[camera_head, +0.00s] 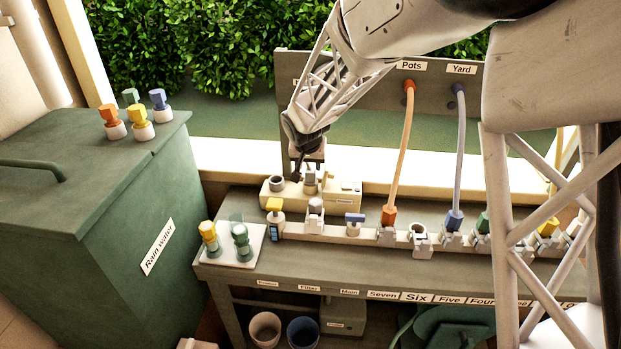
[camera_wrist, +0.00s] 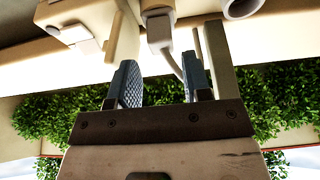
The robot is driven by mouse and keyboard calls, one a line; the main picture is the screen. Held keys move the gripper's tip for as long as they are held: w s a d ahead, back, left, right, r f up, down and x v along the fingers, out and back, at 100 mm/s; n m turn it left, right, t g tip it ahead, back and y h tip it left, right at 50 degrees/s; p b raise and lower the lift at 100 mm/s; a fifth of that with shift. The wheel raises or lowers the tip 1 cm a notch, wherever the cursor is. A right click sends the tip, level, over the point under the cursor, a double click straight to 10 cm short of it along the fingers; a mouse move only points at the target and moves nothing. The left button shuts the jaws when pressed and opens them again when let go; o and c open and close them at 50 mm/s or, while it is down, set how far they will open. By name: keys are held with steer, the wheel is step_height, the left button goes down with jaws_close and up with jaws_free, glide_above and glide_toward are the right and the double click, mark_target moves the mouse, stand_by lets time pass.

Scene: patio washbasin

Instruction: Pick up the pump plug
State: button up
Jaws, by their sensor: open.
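A beige block (camera_head: 343,193) stands at the back of the grey bench. A grey plug (camera_head: 311,184) stands in it, right beside my gripper (camera_head: 308,166); I take it as the pump plug, but the block's label is too small to read. In the wrist view the grey plug (camera_wrist: 159,30) with a thin pale cord (camera_wrist: 173,65) lies just past the fingertips, roughly in line with the gap of my gripper (camera_wrist: 163,75). The fingers are apart with nothing clamped between them. In the head view the wrist partly hides the fingers.
A row of sockets on the bench (camera_head: 250,270) holds several coloured plugs, such as an orange plug (camera_head: 389,215) and a blue plug (camera_head: 454,220) with cords up to the back board (camera_head: 435,92). A white tray (camera_head: 245,256) is at left. A green tank (camera_head: 100,240) stands further left.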

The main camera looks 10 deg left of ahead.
mark_target(311, 170)
steer(key=shift+w, duration=0.5)
steer(key=shift+x, duration=2.55)
steer(key=shift+c, duration=0.3)
steer(key=c, duration=0.6)
steer(key=shift+c, duration=0.2)
steer(key=shift+r, duration=0.15)
